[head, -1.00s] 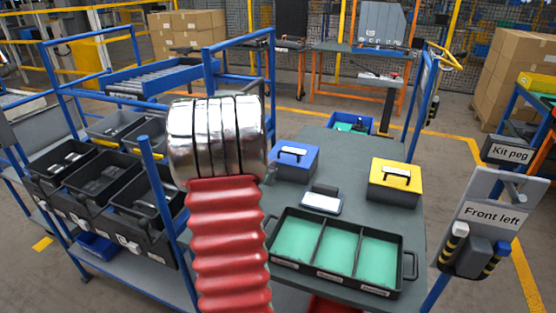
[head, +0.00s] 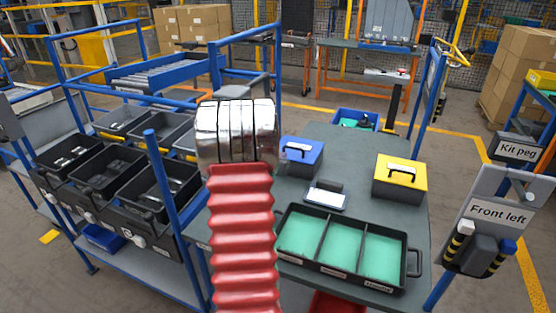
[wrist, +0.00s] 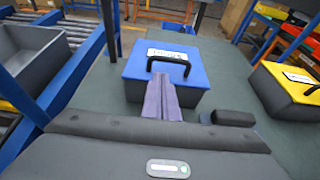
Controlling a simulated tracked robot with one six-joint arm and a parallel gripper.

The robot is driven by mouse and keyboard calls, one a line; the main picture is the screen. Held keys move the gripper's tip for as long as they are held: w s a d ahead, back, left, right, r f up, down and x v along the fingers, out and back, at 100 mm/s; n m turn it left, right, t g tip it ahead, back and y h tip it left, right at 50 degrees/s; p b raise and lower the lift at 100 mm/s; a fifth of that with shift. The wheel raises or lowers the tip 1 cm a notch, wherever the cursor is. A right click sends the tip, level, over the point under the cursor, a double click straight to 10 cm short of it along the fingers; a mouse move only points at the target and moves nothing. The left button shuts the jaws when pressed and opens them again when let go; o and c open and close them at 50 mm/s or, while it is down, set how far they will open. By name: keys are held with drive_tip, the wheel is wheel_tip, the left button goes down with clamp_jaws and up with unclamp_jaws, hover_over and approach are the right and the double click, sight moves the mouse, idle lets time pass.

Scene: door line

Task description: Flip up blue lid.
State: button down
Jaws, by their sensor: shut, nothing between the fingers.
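The blue lid (head: 309,146) lies flat and closed on a small grey box at the left back of the grey table, with a black handle and a white label. In the wrist view the blue lid (wrist: 165,65) is straight ahead of my gripper (wrist: 163,85). My gripper's fingers are together and empty. Their tips overlap the box's near side and the lid's front edge in the picture; I cannot tell whether they touch. In the head view my arm hides the gripper and part of the box's left side.
A yellow-lidded box (head: 400,178) stands to the right. A dark tray with green compartments (head: 342,250) and a small device with a pale screen (head: 326,198) lie in front. Black bins (head: 105,172) fill the rack at left. The table between the boxes is clear.

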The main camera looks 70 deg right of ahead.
drive_tip(key=x, duration=0.4)
drive_tip(key=shift+d+f, duration=0.15)
drive_tip(key=shift+d, duration=0.2)
drive_tip(key=shift+r, duration=0.25)
